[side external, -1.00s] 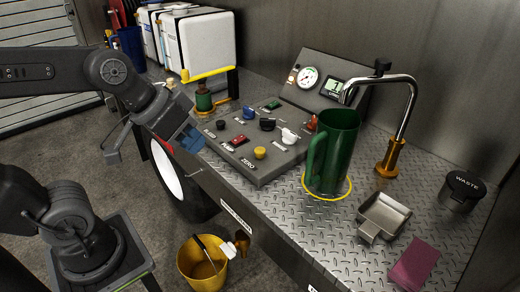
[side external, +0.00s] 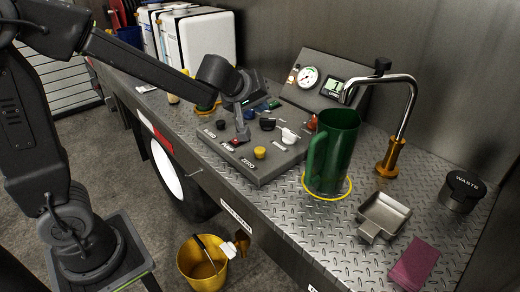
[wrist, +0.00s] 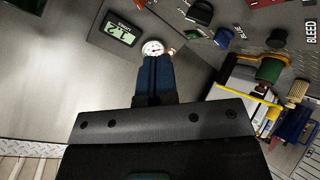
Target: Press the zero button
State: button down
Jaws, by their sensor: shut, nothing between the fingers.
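The zero button, a round yellow knob (side external: 260,152), stands at the front right of the grey control panel (side external: 262,173), with the word ZERO beside it. It is upright and uncovered in the side view, and I do not see it in the wrist view. My gripper (side external: 262,106) is over the back left of the panel, behind and above the yellow button and apart from it. Its blue fingers (wrist: 155,76) are shut and empty, and point toward the gauge (wrist: 152,47) in the wrist view. Whether they touch anything is unclear.
Black, white and red controls (side external: 289,136) sit close around the button. A tall green jug (side external: 336,150) stands right of the panel under a curved tap (side external: 400,79). A metal tray (side external: 385,214) and a pink cloth (side external: 414,262) lie farther right.

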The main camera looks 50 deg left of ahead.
aim_at(258, 149)
jog(key=shift+a+f+n+g+y, duration=0.3)
jog(key=shift+a+f+n, duration=0.15)
jog(key=shift+f, duration=0.25)
jog(key=shift+f, duration=0.1)
jog(key=shift+f, duration=4.3)
jog(key=shift+f, duration=0.4)
jog(key=shift+f, duration=0.55)
jog(key=shift+r, duration=1)
